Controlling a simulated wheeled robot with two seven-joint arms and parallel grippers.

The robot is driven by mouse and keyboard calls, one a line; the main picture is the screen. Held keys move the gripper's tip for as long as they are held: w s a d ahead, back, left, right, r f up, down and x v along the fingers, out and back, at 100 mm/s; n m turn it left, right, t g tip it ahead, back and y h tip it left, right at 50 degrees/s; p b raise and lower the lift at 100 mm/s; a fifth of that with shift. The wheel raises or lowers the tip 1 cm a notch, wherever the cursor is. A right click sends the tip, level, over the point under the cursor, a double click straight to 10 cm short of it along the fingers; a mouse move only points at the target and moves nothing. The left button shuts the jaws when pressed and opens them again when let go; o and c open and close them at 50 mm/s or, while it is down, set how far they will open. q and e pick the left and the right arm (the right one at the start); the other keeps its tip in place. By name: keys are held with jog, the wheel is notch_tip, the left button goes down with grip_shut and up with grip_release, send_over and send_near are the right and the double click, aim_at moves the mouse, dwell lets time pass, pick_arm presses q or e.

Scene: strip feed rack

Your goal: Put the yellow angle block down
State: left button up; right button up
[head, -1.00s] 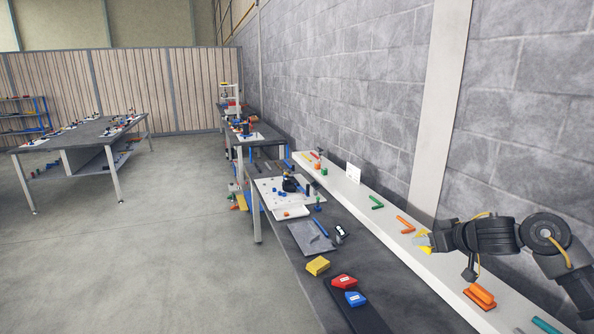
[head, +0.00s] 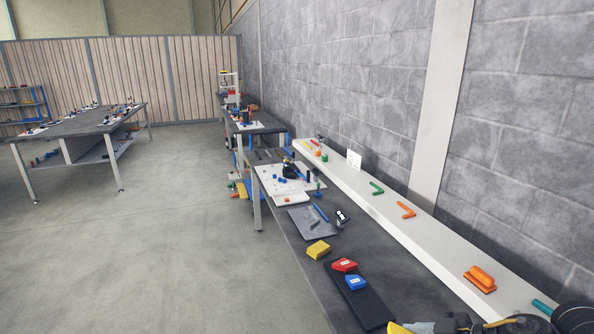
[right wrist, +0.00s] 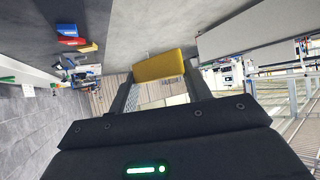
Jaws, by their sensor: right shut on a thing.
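My right gripper (head: 420,327) is at the bottom edge of the head view, over the near end of the dark bench. It is shut on the yellow angle block (head: 398,328), of which only a part shows there. In the right wrist view the yellow angle block (right wrist: 158,66) sits between the fingertips of the right gripper (right wrist: 160,88), with one broad yellow face showing. I cannot tell how far it is above the bench. My left gripper is not in view.
A dark strip on the bench carries a blue block (head: 356,283) and a red block (head: 344,265). A yellow ribbed block (head: 318,249) lies beyond them. The raised white shelf (head: 440,248) along the wall holds an orange handled block (head: 480,279) and orange (head: 406,210) and green (head: 377,188) angle pieces.

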notch_tip(320, 180, down, 7)
jog(key=b, duration=0.6)
jog(key=shift+w+f, duration=0.15)
jog(key=shift+a, duration=0.1)
